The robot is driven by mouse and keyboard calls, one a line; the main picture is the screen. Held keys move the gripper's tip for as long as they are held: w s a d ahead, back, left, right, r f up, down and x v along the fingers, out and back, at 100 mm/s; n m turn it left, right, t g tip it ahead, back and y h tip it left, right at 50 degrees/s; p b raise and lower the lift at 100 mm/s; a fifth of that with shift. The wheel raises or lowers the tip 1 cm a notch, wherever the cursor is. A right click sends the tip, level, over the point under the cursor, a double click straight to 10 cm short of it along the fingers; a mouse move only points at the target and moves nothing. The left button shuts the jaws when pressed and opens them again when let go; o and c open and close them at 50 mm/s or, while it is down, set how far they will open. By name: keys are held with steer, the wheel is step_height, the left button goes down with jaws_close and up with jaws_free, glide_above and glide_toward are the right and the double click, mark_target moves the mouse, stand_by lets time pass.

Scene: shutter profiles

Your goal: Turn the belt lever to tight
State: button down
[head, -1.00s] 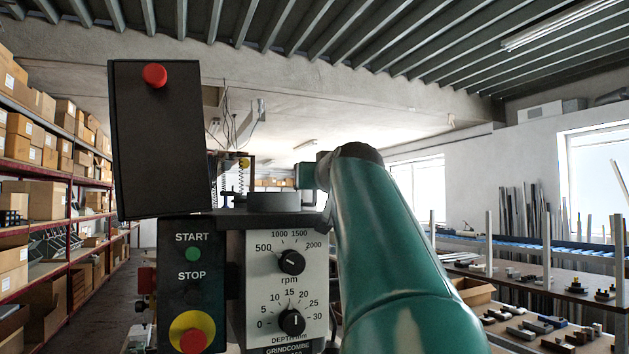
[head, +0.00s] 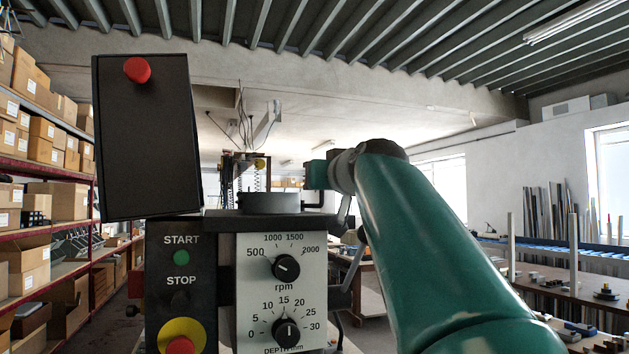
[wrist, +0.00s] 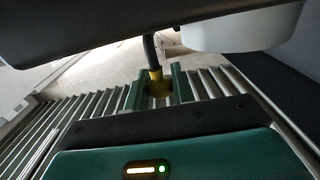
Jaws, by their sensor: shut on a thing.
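A dark rod (wrist: 149,48) runs up from the knob towards the machine; I take this as the belt lever. In the head view the machine (head: 281,265) stands in front of me, and my green arm reaches past its right side to behind its top. No tight mark shows, so the lever's setting cannot be read.
A dark box with a red button (head: 137,70) stands above the START/STOP panel (head: 180,280). Grey handles (head: 352,265) stick out at the machine's right side, close to my arm. Shelves with cartons (head: 55,200) line the left; a workbench (head: 545,280) stands at the right.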

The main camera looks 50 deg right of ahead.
steer(key=shift+s+r, duration=0.1)
stand_by(0.3)
steer(key=c, duration=1.2)
jaws_free()
steer(key=shift+a, duration=0.15)
steer(key=v, duration=1.3)
steer(key=shift+s, duration=0.3)
steer(key=shift+a, duration=0.1)
